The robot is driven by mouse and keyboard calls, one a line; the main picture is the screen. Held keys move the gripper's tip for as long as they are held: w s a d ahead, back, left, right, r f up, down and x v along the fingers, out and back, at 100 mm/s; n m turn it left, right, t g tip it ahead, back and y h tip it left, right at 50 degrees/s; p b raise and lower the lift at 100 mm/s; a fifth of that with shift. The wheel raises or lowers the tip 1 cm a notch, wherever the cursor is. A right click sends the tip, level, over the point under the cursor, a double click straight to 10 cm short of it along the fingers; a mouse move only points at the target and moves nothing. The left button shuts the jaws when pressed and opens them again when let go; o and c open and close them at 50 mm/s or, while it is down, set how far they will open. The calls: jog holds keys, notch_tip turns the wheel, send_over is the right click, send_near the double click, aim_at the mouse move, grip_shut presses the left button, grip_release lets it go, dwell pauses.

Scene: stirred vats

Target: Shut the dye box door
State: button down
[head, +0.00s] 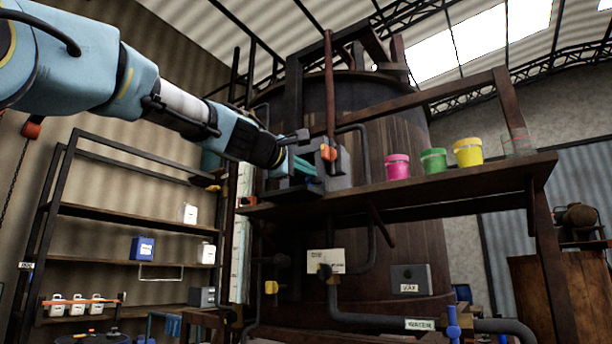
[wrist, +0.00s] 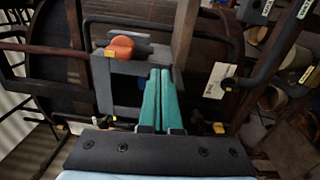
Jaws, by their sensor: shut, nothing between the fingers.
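The dye box (head: 342,168) is a small grey box on the wooden ledge against the big vat, with an orange knob (head: 328,153) on it. In the wrist view the box (wrist: 104,85) shows as a grey frame around a darker inside, with the orange knob (wrist: 120,47) at its upper part. I cannot clearly tell the door from the frame, or how far it stands open. My gripper (head: 312,170) has teal fingers, which lie together and empty. In the wrist view the fingers (wrist: 160,72) overlap the box's right part; contact is unclear.
Pink (head: 397,167), green (head: 433,160) and yellow (head: 467,152) buckets stand on the ledge (head: 440,185) to the right. A dark red post (head: 329,80) and a bent dark pipe (head: 366,150) rise close to the box. A shelf rack (head: 130,215) stands at the left.

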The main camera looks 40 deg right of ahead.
jog(key=s+a+b, duration=0.1)
jog(key=s+a, duration=0.3)
jog(key=s, duration=0.2)
jog(key=shift+s+a+b, duration=0.15)
jog(key=shift+a+b, duration=0.15)
jog(key=shift+b, duration=0.05)
jog(key=shift+f, duration=0.1)
